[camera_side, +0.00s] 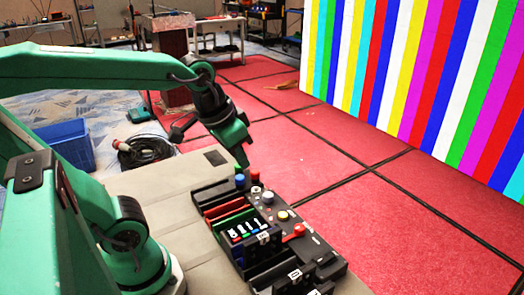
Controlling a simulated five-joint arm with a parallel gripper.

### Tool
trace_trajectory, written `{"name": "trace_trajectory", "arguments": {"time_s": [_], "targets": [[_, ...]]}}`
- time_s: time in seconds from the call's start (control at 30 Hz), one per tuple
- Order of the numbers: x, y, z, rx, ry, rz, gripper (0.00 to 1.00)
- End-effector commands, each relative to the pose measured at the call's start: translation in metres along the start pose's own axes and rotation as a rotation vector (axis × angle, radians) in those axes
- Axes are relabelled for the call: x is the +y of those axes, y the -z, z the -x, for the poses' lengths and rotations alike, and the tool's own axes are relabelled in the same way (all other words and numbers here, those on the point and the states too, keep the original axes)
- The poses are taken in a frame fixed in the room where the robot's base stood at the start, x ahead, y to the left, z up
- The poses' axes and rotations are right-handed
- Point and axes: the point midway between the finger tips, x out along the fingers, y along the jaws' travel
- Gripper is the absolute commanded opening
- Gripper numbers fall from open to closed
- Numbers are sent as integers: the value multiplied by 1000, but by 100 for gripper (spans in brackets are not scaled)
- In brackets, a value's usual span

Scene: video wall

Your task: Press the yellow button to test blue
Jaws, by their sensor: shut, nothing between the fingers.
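My gripper (243,163) is shut and empty. It points down just above the far end of a black control panel (325,250), close to a blue button (240,180). A small red knob (255,177) stands to the right of the blue button. Two pale round buttons sit nearer along the panel. One (268,197) looks whitish, and the other (283,215) looks pale yellow; their exact colours are hard to tell. My gripper is apart from both. The video wall (420,75) shows vertical stripes in several colours, blue among them.
A blue crate (65,146) and a coiled black cable (146,152) lie at left. The red floor (330,150) beyond the panel is open.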

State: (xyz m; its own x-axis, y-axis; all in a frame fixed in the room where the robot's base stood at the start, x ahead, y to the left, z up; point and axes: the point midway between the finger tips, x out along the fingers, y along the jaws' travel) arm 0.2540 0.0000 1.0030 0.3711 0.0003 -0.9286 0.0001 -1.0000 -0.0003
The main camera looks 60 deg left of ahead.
Motion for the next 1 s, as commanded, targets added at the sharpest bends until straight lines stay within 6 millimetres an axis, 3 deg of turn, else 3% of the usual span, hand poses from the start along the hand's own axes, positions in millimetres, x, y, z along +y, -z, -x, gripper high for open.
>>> {"name": "trace_trajectory", "arguments": {"time_s": [0.47, 1.0], "targets": [[0, 45, -28, -172, 0, 0, 0], [-1, 87, -79, -356, 0, 0, 0]]}}
